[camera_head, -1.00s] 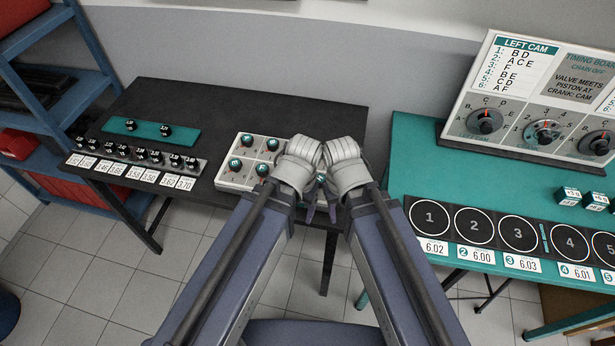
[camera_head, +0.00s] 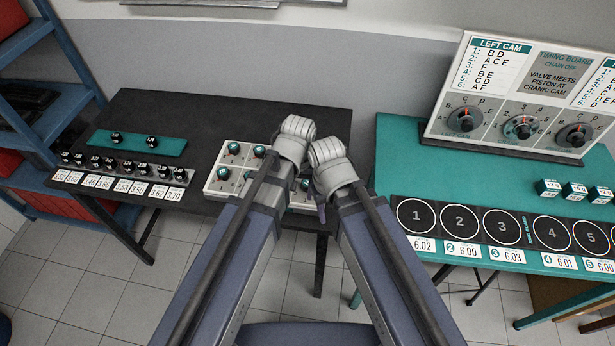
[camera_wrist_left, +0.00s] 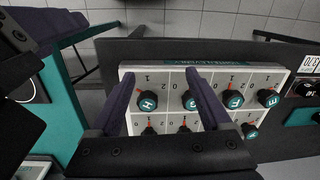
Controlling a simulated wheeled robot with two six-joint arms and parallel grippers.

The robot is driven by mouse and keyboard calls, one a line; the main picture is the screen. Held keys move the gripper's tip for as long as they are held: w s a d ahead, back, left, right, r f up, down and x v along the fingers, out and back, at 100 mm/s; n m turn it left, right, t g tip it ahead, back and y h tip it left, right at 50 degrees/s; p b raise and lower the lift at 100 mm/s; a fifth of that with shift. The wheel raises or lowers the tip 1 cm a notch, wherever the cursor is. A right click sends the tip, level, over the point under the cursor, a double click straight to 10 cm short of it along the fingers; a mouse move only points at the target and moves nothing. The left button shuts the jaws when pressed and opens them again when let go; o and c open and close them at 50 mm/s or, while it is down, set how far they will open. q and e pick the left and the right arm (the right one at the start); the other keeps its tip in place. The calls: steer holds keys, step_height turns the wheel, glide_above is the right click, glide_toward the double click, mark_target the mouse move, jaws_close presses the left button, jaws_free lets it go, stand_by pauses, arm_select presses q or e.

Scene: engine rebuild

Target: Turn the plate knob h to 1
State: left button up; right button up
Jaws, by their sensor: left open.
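The knob plate (camera_head: 214,189) is a pale panel with dark teal-capped knobs, lying on the black table and partly covered by my arms in the head view. In the left wrist view, knob H (camera_wrist_left: 148,101) has a red pointer, with the marks 1 and 2 printed beside it; its exact setting is hard to read. My left gripper (camera_wrist_left: 160,80) is open over the plate, one finger on each side of knob H, and no contact shows. My right gripper (camera_head: 322,200) is beside the left one; its jaws are mostly hidden.
Other plate knobs, such as knob E (camera_wrist_left: 268,98), sit close by. A row of small black knobs (camera_head: 124,167) with value cards is at the left of the black table (camera_head: 180,110). The teal table (camera_head: 400,150) with the timing board (camera_head: 500,135) stands to the right.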

mark_target(307, 182)
arm_select(q)
steer(key=w+d+n, duration=0.1)
steer(key=w, duration=0.1)
steer(key=w+d+r+n+p, duration=0.1)
steer(key=w, duration=0.2)
steer(key=w+d+r+n, duration=0.1)
steer(key=w+n, duration=0.1)
steer(key=w, duration=0.1)
steer(key=shift+w+r+h, duration=0.15)
steer(key=shift+h, duration=0.15)
step_height(307, 182, down, 8)
steer(key=b, duration=0.7)
steer(key=shift+b, duration=0.3)
arm_select(e)
step_height(307, 182, down, 6)
steer(key=shift+r, duration=0.2)
arm_select(q)
jaws_close()
